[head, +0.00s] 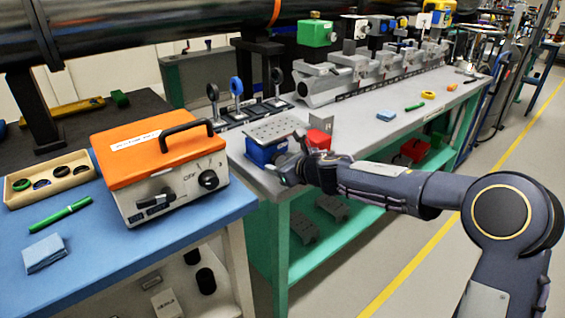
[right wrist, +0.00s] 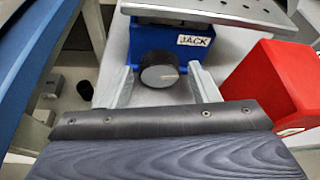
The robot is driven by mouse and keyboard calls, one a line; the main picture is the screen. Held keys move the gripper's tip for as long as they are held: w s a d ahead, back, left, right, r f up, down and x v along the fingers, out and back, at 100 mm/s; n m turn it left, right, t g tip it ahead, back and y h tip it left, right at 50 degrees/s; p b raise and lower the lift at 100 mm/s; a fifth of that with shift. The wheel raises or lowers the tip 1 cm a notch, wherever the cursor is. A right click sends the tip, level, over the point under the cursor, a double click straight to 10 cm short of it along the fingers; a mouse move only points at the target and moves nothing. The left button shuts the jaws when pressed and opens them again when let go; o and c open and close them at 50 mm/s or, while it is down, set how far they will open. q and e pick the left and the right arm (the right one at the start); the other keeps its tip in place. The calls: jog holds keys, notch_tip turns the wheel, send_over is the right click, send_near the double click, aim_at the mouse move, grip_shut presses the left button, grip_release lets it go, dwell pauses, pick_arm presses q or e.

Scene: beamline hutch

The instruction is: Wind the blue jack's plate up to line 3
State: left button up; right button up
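The blue jack (head: 266,150) stands near the left end of the grey bench, with its perforated metal plate (head: 272,129) above the blue body. In the right wrist view the jack's blue front (right wrist: 150,38) bears a JACK label, and a round dark knob (right wrist: 159,70) with a pale mark faces me. My right gripper (right wrist: 160,78) is open; its two fingertips are on either side of the knob, with a visible gap at each side. It also shows beside the jack in the head view (head: 291,166). I see no numbered lines on the jack. My left gripper is out of view.
A red block (right wrist: 270,82) stands close to the right of my right gripper. An orange-topped instrument box (head: 160,155) sits on the blue table at left. Lens holders (head: 237,95) stand behind the jack.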

jog(key=c, duration=0.9)
jog(key=shift+o, duration=0.3)
jog(key=shift+d+r+m+g+y+p, duration=0.15)
jog(key=shift+m+g+y+p, duration=0.1)
jog(key=shift+m+p, duration=0.3)
jog(key=shift+a+r+m+g+y+p, duration=0.15)
jog(key=shift+m+y+p, duration=0.1)
jog(key=shift+m+p, duration=0.3)
jog(key=shift+d+f+m+y+p, duration=0.1)
jog(key=shift+m+y+p, duration=0.3)
jog(key=shift+f+m+g, duration=0.2)
jog(key=shift+m+g, duration=0.2)
jog(key=shift+y, duration=0.3)
jog(key=o, duration=1)
